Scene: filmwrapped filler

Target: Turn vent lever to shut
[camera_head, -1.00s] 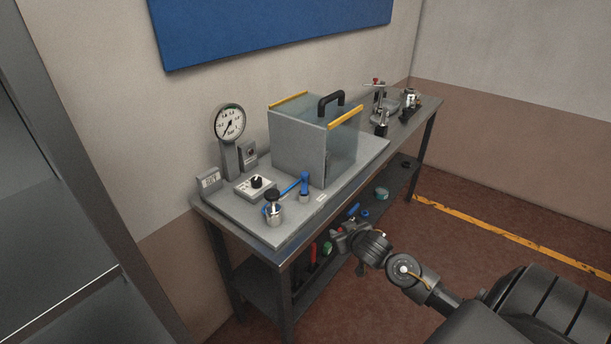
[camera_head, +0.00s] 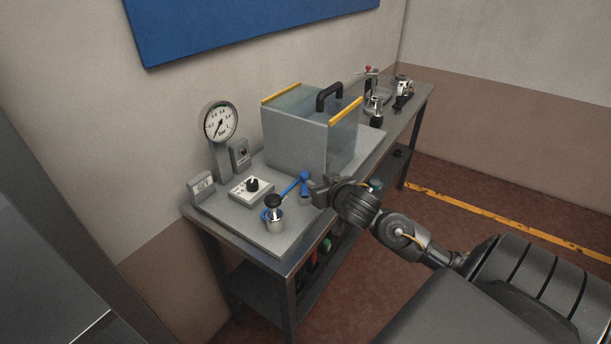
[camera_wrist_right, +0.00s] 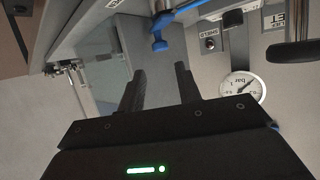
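The blue vent lever (camera_head: 293,187) is on the grey panel on the bench, in front of the clear-sided box. Its thin bar runs from a blue upright piece at the right toward the black-topped metal fitting (camera_head: 274,219) at lower left. In the right wrist view, part of the blue lever (camera_wrist_right: 159,44) shows beyond my fingertips, near the top edge. My right gripper (camera_head: 317,190) is just right of the lever, apart from it as far as I can tell. Its two fingers (camera_wrist_right: 156,82) are spread with nothing between them. My left gripper is in neither view.
The box (camera_head: 296,143) with yellow edges and a black handle stands close behind the lever. A dial gauge (camera_head: 220,123), a black knob (camera_head: 252,185) and a small label block (camera_head: 201,186) are at the left. Metal fittings (camera_head: 374,104) stand at the bench's far end.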

